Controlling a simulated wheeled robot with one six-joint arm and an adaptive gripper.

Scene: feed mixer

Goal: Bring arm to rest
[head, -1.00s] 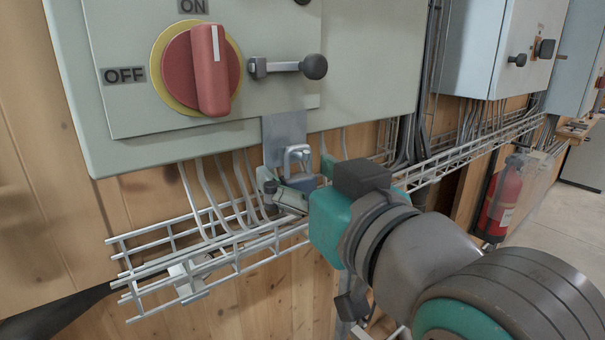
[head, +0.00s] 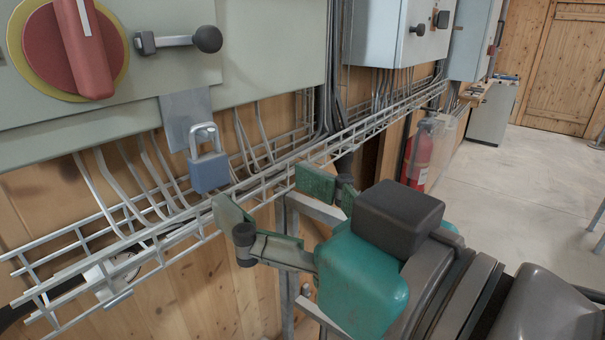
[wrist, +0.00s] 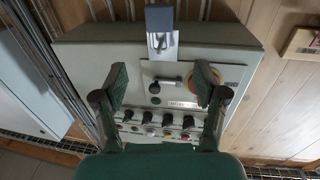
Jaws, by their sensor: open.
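My gripper (head: 272,198) is open and empty, its green fingers spread, to the lower right of the padlock and apart from it. In the wrist view its two fingers (wrist: 161,80) show wide apart with nothing between them close by. A blue padlock (head: 209,173) hangs by its shackle from a metal plate (head: 184,108) under the grey switch box. The padlock also shows at the top of the wrist view (wrist: 160,19). The red rotary switch (head: 82,45) on its yellow ring has its handle upright.
A wire cable tray (head: 130,240) runs along the wooden wall, close behind my fingers. A black-knobbed lever (head: 207,39) sticks out of the box. A red fire extinguisher (head: 418,155) stands farther along the wall. The floor (head: 520,200) at the right is open.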

